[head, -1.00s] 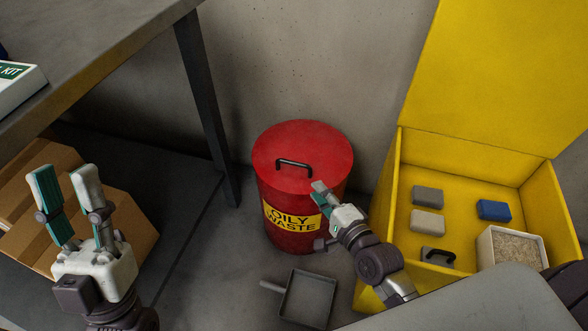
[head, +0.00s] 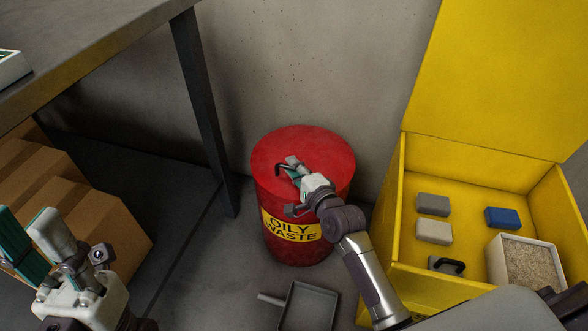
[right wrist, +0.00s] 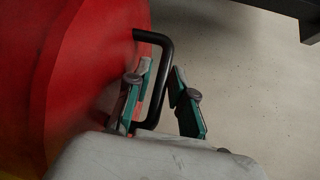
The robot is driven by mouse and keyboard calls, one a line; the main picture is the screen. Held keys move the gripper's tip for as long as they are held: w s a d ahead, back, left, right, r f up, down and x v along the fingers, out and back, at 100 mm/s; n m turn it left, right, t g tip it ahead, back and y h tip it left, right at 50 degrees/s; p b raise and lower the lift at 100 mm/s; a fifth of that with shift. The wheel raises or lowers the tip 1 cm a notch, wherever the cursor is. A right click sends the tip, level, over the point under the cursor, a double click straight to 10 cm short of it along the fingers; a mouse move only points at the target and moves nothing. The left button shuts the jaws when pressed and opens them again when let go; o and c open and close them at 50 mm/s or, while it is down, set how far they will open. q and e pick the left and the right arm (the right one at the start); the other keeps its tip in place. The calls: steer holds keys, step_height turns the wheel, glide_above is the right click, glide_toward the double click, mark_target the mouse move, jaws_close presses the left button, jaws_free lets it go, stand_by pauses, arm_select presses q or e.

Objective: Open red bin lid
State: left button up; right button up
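The red bin (head: 275,205) with an "OILY WASTE" label stands on the floor against the wall. Its round red lid (head: 325,148) is shut on it. The black lid handle (head: 280,168) is partly hidden by my right gripper (head: 294,168). In the right wrist view, the handle (right wrist: 167,75) passes between the two fingers of my right gripper (right wrist: 162,80). The fingers stand apart, and the right finger shows a gap to the handle. My left gripper (head: 28,225) is open and empty at the lower left, partly cut off by the frame edge.
An open yellow bin (head: 397,200) at right holds several blocks and a white box of granules (head: 495,265). A grey dustpan (head: 310,305) lies on the floor before the red bin. A table leg (head: 205,110) and cardboard boxes (head: 75,215) are left.

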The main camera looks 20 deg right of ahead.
jaws_close()
stand_by(0.3)
